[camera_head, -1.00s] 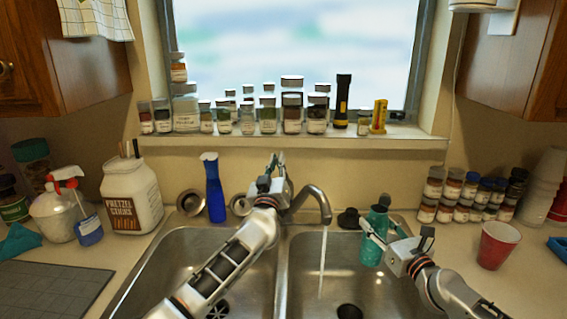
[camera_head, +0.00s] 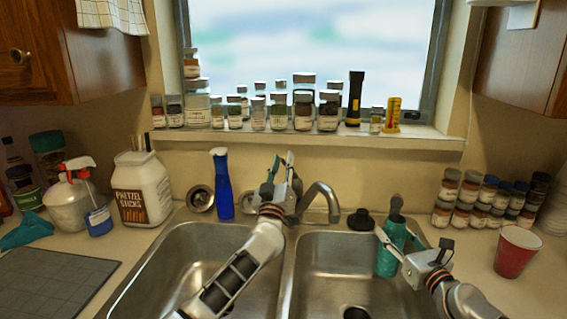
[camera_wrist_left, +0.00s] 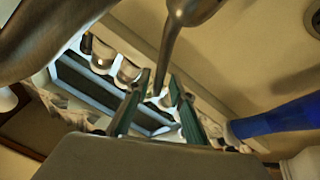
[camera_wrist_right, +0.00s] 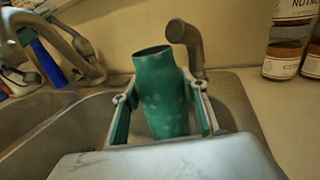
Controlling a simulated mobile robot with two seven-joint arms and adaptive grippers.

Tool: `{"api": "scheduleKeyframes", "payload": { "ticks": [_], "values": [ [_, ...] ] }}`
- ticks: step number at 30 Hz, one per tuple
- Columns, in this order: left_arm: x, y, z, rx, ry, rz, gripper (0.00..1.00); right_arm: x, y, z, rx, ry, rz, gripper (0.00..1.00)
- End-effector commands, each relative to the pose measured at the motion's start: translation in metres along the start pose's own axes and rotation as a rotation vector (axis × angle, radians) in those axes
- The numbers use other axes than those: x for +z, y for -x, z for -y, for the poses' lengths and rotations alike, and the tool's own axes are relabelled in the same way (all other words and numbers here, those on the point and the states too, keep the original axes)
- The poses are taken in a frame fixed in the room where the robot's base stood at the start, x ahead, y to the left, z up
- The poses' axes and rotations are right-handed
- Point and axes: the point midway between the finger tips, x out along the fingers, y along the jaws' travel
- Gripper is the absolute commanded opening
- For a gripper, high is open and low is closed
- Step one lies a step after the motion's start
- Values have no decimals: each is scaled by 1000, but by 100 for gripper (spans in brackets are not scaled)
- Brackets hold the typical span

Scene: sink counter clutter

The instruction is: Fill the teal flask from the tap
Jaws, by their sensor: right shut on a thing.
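The teal flask (camera_head: 388,252) stands upright over the back right of the right basin. It also shows in the right wrist view (camera_wrist_right: 163,95), its open mouth facing up. My right gripper (camera_head: 400,246) is shut around its sides. The tap (camera_head: 326,192) arches over the sink to the left of the flask, and no water stream shows from it. The flask is not under the spout. My left gripper (camera_head: 281,165) is raised behind the sink, left of the tap.
A dark sprayer (camera_head: 396,203) stands behind the flask and a black stopper-like piece (camera_head: 361,219) lies to its left. A blue bottle (camera_head: 222,187) stands left of my left gripper. Spice jars (camera_head: 470,205) and a red cup (camera_head: 516,253) are on the right counter.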

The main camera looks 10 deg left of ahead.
Motion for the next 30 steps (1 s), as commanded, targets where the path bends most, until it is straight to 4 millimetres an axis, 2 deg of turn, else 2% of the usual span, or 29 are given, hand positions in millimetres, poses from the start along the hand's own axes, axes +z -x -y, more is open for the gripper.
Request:
{"api": "scheduleKeyframes", "payload": {
  "ticks": [10, 14, 21, 30],
  "values": [
    [-1, -1, -2, 3, -1, 0, 27, 1, 0, 0, 0, 0, 1, 5],
    [-8, -4, -6, 2, 2, 0, 27, 1, 0, 0, 0, 0, 1, 5],
    [-46, -21, -22, 1, 7, -3, 27, 1, 0, 0, 0, 0, 1, 5],
    [-75, -35, -34, 1, 1, 0, 27, 1, 0, 0, 0, 0, 1, 5]
  ]
}}
